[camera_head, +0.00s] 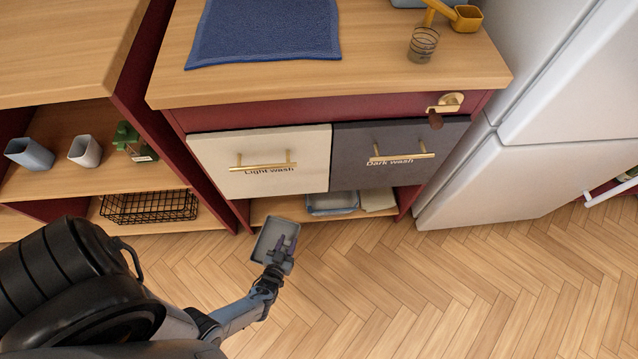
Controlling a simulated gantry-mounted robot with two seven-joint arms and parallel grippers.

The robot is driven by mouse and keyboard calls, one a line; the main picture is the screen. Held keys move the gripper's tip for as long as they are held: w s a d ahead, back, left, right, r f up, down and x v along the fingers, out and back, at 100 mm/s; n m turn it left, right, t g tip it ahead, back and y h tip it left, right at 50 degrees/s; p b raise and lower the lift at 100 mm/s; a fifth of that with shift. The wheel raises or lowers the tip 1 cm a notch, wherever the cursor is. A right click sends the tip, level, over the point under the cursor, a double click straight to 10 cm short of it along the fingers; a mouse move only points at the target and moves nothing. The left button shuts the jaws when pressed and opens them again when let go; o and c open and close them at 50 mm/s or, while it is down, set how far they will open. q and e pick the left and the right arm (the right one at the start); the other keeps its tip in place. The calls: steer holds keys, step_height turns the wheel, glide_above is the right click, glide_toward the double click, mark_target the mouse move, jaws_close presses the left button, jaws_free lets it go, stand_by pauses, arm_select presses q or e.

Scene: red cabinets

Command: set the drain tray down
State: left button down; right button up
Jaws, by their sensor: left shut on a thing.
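A small grey drain tray (266,238) is in my left gripper (281,252), which is shut on it. The tray is tilted and held in the air in front of the cabinet's low open shelf (275,207), below the "Light wash" drawer. The gripper's fingers lie over the tray's inner face, so part of the tray is hidden. Whether the tray touches the shelf edge cannot be told. My right gripper is not in view.
A grey-blue tray (332,203) and a pale flat item (378,200) lie on the low shelf. Light wash (261,160) and Dark wash (399,150) drawers are shut above. A wire basket (150,206) is at left, a fridge (500,190) at right. The floor (430,290) is clear.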

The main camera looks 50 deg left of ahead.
arm_select(q)
steer(key=shift+w+a, duration=0.3)
steer(key=shift+a, duration=0.05)
steer(key=w+a+f+b, duration=0.1)
steer(key=w+a+b, duration=0.1)
steer(key=w+a, duration=0.1)
steer(key=w+a+f+b, duration=0.1)
steer(key=w+a+b, duration=0.2)
steer(key=a, duration=0.3)
steer(key=w+a+f+b, duration=0.1)
steer(key=w+a+b, duration=0.2)
steer(key=w+a, duration=0.1)
steer(key=shift+w+a+f, duration=0.1)
steer(key=shift+w+a, duration=0.05)
steer(key=shift+w, duration=0.25)
steer(key=shift+s+f+b, duration=0.1)
steer(key=shift+f+b, duration=0.2)
steer(key=shift+r, duration=0.1)
